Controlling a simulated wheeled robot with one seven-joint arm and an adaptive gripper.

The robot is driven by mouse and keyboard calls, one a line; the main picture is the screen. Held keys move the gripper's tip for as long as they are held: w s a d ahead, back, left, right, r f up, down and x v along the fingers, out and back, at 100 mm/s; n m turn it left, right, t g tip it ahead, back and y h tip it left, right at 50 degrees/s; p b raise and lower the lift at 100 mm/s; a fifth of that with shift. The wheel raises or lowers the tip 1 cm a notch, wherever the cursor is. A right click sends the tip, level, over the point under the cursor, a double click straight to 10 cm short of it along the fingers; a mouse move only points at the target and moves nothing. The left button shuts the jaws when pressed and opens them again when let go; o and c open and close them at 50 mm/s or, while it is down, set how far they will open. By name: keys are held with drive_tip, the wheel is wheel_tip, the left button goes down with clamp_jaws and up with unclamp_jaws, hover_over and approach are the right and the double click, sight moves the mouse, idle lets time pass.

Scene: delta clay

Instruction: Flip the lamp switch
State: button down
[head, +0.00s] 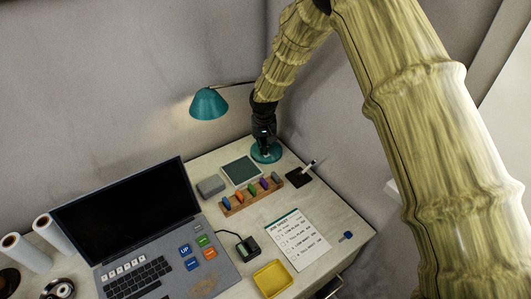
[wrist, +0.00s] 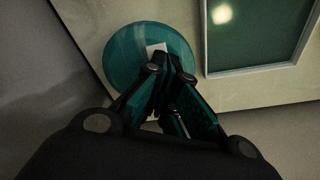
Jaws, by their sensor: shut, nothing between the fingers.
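A teal desk lamp with a lit shade (head: 209,104) stands at the back of the desk against the wall. Its round teal base (head: 266,151) is on the desk top, and it also shows in the wrist view (wrist: 124,66). A small white piece (wrist: 156,49), perhaps the switch, shows on the base near my fingertips. My gripper (head: 264,140) is shut and empty, pointing down over the base. In the wrist view its fingers (wrist: 166,68) come together in front of the base and hide part of it. I cannot tell whether they touch it.
A framed teal pad (head: 242,171) lies beside the base. A wooden rack (head: 251,197) of coloured pieces, a grey block (head: 211,186) and a dark pad with a pen (head: 299,179) are close by. A laptop (head: 135,235), paper sheet (head: 296,240) and yellow tray (head: 272,279) are nearer.

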drive_tip(key=shift+r+p, duration=1.9)
drive_tip(key=shift+r, duration=1.4)
